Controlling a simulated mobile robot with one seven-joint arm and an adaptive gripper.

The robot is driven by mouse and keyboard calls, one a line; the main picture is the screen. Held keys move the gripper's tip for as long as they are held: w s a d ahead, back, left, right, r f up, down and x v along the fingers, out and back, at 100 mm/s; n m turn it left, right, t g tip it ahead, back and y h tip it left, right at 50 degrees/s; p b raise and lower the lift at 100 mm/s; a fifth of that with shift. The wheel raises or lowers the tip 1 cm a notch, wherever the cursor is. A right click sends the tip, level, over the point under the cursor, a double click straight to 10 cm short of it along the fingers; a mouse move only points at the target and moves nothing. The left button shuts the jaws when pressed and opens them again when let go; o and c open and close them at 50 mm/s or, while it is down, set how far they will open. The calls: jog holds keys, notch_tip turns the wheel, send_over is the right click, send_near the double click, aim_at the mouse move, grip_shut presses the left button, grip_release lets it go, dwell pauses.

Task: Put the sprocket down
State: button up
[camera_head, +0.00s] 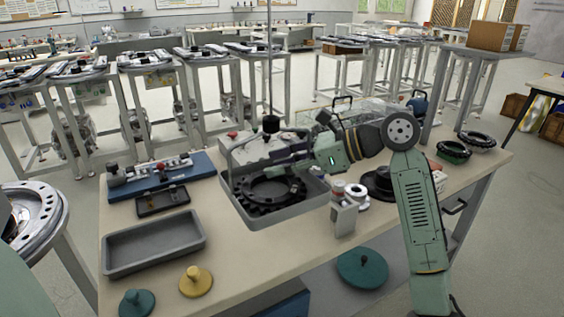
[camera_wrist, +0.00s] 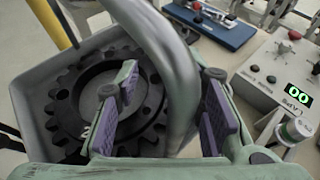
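The sprocket (camera_head: 270,192) is a dark toothed ring lying in a grey tray (camera_head: 262,217) with a raised handle. It also shows in the wrist view (camera_wrist: 62,95), inside the tray, with its near right part partly hidden by my finger and the handle. My gripper (camera_head: 285,165) is over the tray beside the handle. In the wrist view my gripper (camera_wrist: 172,75) has its purple-padded fingers well apart. The grey handle tube (camera_wrist: 178,60) passes through the view between them. I see nothing clasped, and cannot tell whether a finger touches the sprocket.
An empty grey tray (camera_head: 153,243) and a blue fixture (camera_head: 160,177) stand on the left of the table. Yellow (camera_head: 196,281) and teal (camera_head: 137,302) knobbed discs lie at the front.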

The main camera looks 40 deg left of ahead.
jog(key=shift+o, duration=0.8)
jog(key=shift+w, duration=0.1)
jog(key=shift+w, duration=0.1)
jog(key=shift+r+b, duration=0.45)
jog(key=shift+r, duration=0.15)
jog(key=b+v, duration=0.1)
jog(key=v, duration=1.1)
jog(key=shift+b, duration=0.4)
